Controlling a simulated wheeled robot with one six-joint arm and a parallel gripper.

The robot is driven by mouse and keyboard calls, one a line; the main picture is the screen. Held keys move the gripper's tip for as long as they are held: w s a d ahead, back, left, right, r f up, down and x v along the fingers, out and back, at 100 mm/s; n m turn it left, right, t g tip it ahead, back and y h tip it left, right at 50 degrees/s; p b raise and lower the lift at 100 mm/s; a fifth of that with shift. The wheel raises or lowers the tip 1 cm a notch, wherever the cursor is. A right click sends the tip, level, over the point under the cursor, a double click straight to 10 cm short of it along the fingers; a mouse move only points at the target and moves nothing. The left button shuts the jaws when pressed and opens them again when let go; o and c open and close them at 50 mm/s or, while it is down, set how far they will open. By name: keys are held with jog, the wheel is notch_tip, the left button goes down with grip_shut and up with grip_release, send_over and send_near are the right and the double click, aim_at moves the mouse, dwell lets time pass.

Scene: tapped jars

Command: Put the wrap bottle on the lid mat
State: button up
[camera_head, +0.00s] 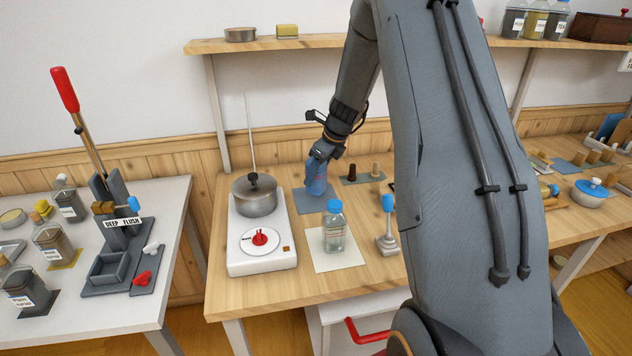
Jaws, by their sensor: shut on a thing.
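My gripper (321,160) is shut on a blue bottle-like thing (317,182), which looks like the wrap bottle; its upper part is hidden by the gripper. It is over or on a blue-grey mat (318,205); I cannot tell whether its base touches. A clear bottle with a blue cap (334,235) stands upright on a cream mat (340,262) nearer the front. I cannot tell from the picture which mat is the lid mat.
A white hot plate (262,262) with a metal pot (256,197) stands left of the mats. A blue-topped stand (387,230) is right of the clear bottle. Small dark and tan pegs (375,170) stand behind. A lever press (112,215) is on the left table.

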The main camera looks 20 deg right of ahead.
aim_at(324, 164)
jog(key=shift+f, duration=1.6)
jog(key=shift+f, duration=0.1)
jog(key=o, duration=1.2)
jog(key=shift+o, duration=0.2)
jog(key=b+v, duration=0.2)
jog(key=v, duration=1)
jog(key=shift+s, duration=0.1)
